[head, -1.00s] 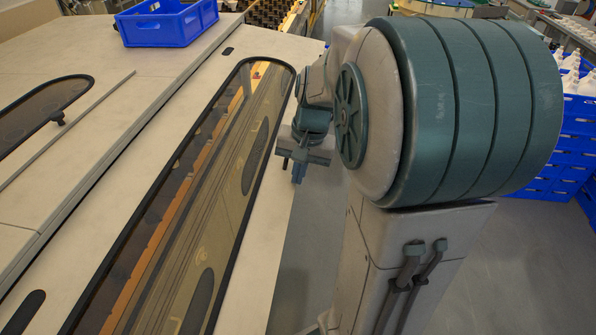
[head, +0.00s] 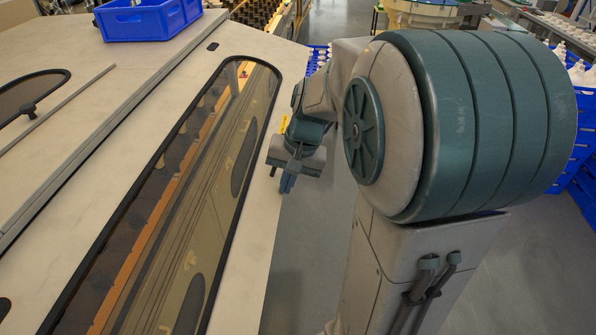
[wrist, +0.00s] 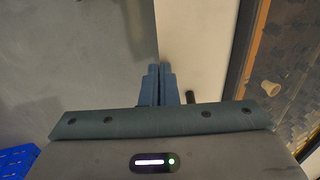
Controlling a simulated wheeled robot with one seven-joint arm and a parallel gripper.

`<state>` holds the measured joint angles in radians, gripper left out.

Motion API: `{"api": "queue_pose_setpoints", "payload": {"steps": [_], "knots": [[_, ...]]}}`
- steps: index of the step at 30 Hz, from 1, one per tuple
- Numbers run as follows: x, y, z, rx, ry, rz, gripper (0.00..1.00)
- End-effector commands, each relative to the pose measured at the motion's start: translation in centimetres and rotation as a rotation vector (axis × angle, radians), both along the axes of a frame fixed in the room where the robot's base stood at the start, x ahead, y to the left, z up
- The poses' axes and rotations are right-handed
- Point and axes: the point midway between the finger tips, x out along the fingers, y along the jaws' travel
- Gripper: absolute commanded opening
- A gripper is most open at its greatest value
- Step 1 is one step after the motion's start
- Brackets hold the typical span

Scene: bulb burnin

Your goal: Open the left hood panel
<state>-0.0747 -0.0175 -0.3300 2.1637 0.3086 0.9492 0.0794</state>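The near hood panel (head: 262,210) is pale, with a long black-framed window, and appears closed. In the wrist view its pale edge strip (wrist: 194,50) runs beside the window frame (wrist: 240,60). A small dark peg (wrist: 190,97) shows just right of my fingers; I cannot tell whether it is the panel's handle or touches them. My gripper (head: 287,184) is at the panel's right edge. Its fingers (wrist: 158,80) are together with nothing visible between them. Another panel with a dark window (head: 28,95) lies at the far left; I cannot tell which one is the left hood panel.
A blue crate (head: 150,22) sits on top at the back. A long rail (head: 110,115) divides the top surface. Blue crates with white bottles (head: 578,140) stand at the right. Grey floor (head: 305,240) is clear beside the panel's edge.

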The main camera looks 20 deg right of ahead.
Motion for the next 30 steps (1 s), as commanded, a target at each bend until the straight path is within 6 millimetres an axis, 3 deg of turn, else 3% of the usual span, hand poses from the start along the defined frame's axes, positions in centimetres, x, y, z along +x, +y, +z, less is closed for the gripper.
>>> {"api": "queue_pose_setpoints", "payload": {"steps": [4, 18, 23, 30], "knots": [[0.1, 0.2, -1.3, 0.000, 0.001, 0.000, 0.00], [0.1, 0.0, -1.0, 0.000, 0.002, -0.005, 0.00], [-0.1, -0.3, 0.5, -0.001, 0.001, -0.006, 0.00], [-0.5, -1.6, 4.4, -0.001, -0.006, -0.004, 0.00]]}}
